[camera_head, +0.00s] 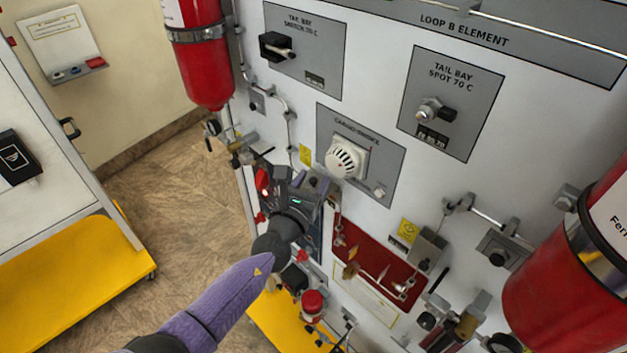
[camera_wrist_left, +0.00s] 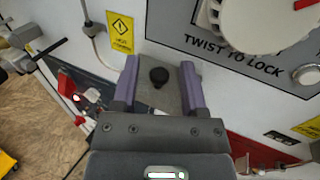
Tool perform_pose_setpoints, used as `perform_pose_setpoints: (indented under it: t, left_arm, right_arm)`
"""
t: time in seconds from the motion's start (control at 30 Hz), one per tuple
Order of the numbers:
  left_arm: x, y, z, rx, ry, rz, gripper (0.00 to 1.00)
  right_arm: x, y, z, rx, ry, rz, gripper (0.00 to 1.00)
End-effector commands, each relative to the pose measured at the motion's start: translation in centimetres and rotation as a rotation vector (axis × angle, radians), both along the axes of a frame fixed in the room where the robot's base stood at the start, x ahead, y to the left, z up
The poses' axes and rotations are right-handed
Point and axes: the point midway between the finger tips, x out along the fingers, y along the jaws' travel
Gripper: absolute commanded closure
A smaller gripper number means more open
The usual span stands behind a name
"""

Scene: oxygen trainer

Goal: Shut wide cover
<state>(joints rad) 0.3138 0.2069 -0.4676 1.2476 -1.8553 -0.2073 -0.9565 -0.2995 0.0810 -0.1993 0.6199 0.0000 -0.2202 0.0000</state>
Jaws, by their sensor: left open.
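My left gripper (camera_head: 300,183) reaches up to the white panel, just below and left of the round white detector head. It is open. In the left wrist view its two purple fingers (camera_wrist_left: 159,70) stand either side of a grey plate with a black knob (camera_wrist_left: 158,77); this may be the wide cover, but I cannot be sure. The knob lies between the fingers, and I see no clear contact. In the head view my gripper and wrist hide this plate and much of the dark blue panel around it. My right gripper is not in view.
The white detector (camera_head: 346,160) sits close above right of the gripper. A red recessed panel (camera_head: 372,258) with brass fittings lies to the right. Red cylinders hang at upper left (camera_head: 205,60) and lower right (camera_head: 575,285). Open floor (camera_head: 180,190) lies left, beside a white-and-yellow cart.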

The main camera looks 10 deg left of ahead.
Motion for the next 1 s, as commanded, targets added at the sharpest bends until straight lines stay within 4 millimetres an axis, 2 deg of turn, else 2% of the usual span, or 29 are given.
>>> perform_pose_setpoints:
  t: [0.13,0.37,0.6,0.63,0.87,1.0]
  left_arm:
    - [0.8,-0.1,0.0,-0.001,0.0,0.0,0.44]
    - [0.9,-0.2,0.1,-0.001,0.001,0.001,0.44]
    - [0.9,-0.1,0.0,-0.001,0.001,0.001,0.95]
    - [0.9,-0.1,0.0,-0.001,0.001,0.001,1.0]
    - [0.9,-0.1,0.0,-0.002,-0.001,0.001,1.0]
    - [0.8,-0.1,-0.4,-0.012,-0.017,0.001,1.0]
  right_arm:
    - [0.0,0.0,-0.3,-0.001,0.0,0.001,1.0]
    - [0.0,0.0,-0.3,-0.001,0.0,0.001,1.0]
    - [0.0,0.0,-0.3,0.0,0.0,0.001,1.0]
    - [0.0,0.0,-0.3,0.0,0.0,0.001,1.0]
    - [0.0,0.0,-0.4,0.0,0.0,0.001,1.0]
    - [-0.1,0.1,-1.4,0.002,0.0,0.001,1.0]
